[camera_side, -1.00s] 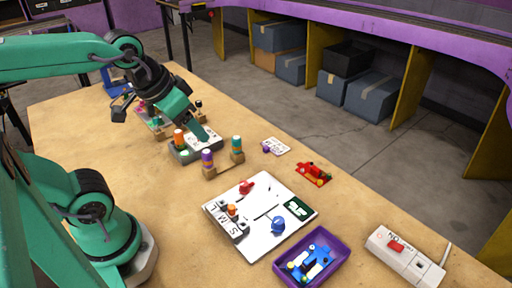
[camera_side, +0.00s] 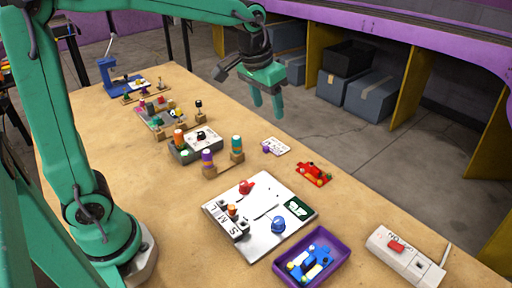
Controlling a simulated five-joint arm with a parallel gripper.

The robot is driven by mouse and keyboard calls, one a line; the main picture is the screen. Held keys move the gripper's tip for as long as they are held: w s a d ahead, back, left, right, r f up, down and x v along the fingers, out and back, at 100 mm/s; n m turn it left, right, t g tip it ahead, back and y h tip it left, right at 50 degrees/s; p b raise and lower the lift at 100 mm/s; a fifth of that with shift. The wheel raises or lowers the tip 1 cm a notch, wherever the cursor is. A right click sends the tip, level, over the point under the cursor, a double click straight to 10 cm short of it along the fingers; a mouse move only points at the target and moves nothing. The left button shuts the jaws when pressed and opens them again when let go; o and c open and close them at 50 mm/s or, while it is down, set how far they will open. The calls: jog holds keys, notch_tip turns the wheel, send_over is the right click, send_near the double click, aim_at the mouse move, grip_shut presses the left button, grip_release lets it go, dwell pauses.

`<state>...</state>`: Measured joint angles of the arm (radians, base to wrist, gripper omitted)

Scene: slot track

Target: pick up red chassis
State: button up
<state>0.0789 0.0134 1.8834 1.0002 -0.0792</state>
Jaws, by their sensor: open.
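The red chassis (camera_side: 313,174) lies on the right side of the wooden table, near its right edge. It is a flat red piece with small yellow and green parts on it. My gripper (camera_side: 267,107) is open and empty, its two green fingers pointing down. It is raised in the air, above and to the left of the red chassis in the picture, and apart from it.
A white slot board (camera_side: 262,238) with red, blue and orange knobs lies in front. A purple tray (camera_side: 336,266) holds a blue chassis (camera_side: 313,261). A white switch box (camera_side: 405,258) stands at right. A small white card (camera_side: 276,146) and a wooden stand (camera_side: 223,166) with coloured pegs are nearby.

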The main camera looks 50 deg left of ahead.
jog(key=w+d+f+g, duration=0.2)
jog(key=w+d+f, duration=0.1)
jog(key=w+f, duration=0.55)
send_over(316, 169)
jog(key=shift+g, duration=0.4)
notch_tip(316, 169, down, 7)
jog(key=shift+s+a+f, duration=0.1)
jog(key=shift+f, duration=0.1)
jog(key=shift+w+f, duration=0.2)
jog(key=shift+f, duration=1.55)
jog(key=shift+f, duration=2.65)
jog(key=c, duration=1.1)
